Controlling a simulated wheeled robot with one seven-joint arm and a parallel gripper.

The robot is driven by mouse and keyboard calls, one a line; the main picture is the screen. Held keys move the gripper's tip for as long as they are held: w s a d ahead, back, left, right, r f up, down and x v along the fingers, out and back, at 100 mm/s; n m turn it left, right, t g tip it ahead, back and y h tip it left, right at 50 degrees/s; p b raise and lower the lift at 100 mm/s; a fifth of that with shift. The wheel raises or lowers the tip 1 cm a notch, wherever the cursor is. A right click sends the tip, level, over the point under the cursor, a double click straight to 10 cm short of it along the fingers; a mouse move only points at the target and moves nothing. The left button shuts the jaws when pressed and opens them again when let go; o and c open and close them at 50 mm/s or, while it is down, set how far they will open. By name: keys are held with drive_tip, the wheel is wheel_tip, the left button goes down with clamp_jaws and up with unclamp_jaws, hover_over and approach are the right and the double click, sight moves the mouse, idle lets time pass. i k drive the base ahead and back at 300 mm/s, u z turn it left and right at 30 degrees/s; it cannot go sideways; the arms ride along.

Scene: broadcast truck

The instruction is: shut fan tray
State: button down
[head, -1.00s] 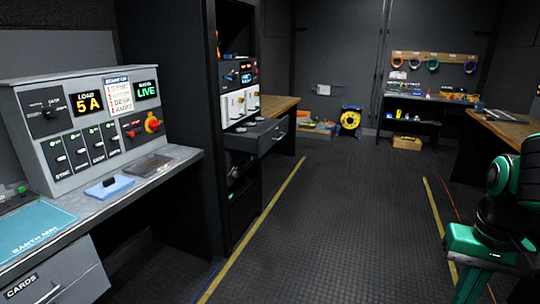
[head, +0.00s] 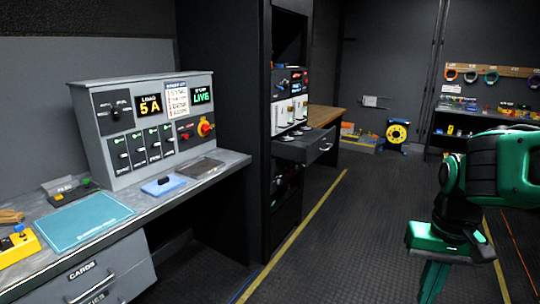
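A grey tray with a handle on its front (head: 306,148) juts out of the black equipment rack (head: 265,130) near the middle of the head view. It looks like the fan tray and stands pulled out, with small light-coloured items on or just above it. Any label on it is too small to read. My green and black arm is at the right side of the view, well apart from the tray.
A control desk (head: 216,172) with a switch panel (head: 140,125), a blue pad (head: 163,186) and a teal mat (head: 85,221) fills the left. A wooden bench (head: 326,115) stands beyond the rack. The dark floor right of the yellow line (head: 300,230) is open up to my arm.

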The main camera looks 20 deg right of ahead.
sight(303, 144)
drive_tip(key=u, duration=0.25)
drive_tip(key=i, duration=1.75)
drive_tip(key=z, duration=0.7)
